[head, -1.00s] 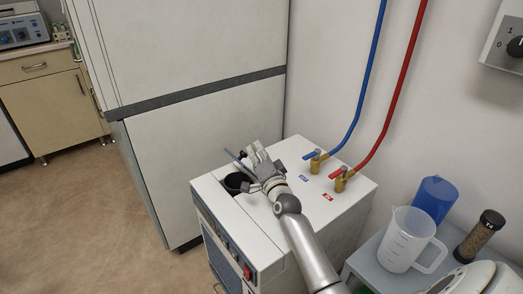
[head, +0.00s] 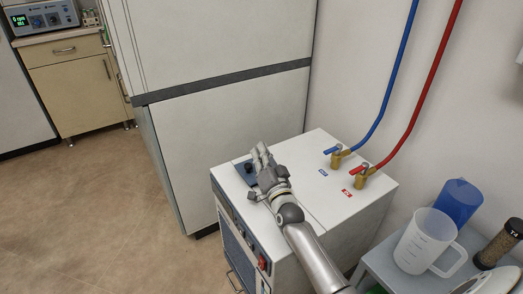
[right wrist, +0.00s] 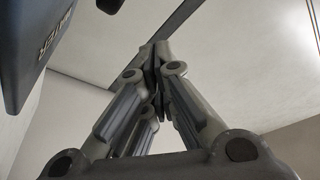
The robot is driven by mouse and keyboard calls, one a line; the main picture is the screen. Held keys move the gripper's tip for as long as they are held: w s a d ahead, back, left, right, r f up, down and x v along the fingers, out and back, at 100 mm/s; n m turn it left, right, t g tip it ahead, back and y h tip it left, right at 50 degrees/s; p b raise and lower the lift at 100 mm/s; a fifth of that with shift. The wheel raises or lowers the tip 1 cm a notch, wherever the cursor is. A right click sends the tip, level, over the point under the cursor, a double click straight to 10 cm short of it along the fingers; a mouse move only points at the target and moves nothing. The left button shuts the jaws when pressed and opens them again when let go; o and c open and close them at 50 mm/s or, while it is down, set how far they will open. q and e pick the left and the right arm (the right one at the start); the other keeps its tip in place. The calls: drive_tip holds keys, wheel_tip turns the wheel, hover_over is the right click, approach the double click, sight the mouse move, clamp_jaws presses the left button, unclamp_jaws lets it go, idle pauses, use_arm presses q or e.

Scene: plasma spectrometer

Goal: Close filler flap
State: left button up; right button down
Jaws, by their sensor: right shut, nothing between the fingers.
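The filler flap (head: 243,170) is a blue plate on top of the white chiller-like unit (head: 325,190), near its front left corner. It now lies low over the spot of the filler opening, and the dark opening is hidden. I cannot tell whether it is fully flat. In the right wrist view the blue flap (right wrist: 32,45), with partly visible lettering, is at the upper left, beside my fingers. My right gripper (head: 261,151) is shut and empty, just right of the flap above the unit's top; its closed fingers also show in the wrist view (right wrist: 155,65). My left gripper is out of view.
Brass valves (head: 338,158) with blue and red hoses stand at the back of the unit's top. A tall white cabinet (head: 235,140) rises behind and left.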

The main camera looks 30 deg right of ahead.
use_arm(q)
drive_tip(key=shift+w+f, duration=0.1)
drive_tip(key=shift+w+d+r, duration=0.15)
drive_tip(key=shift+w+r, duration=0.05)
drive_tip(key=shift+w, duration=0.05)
use_arm(e)
drive_tip(key=shift+s+a+f, duration=0.1)
drive_tip(key=shift+s+f, duration=0.15)
drive_tip(key=shift+s, duration=0.2)
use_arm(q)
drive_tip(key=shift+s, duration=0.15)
use_arm(e)
drive_tip(key=r+v, duration=0.1)
drive_tip(key=v, duration=0.4)
drive_tip(key=r+v, duration=0.1)
drive_tip(key=v, duration=0.4)
drive_tip(key=r+v, duration=0.1)
drive_tip(key=v, duration=0.4)
drive_tip(key=shift+s+a+f, duration=0.1)
drive_tip(key=shift+s+f, duration=0.05)
drive_tip(key=shift+s, duration=0.55)
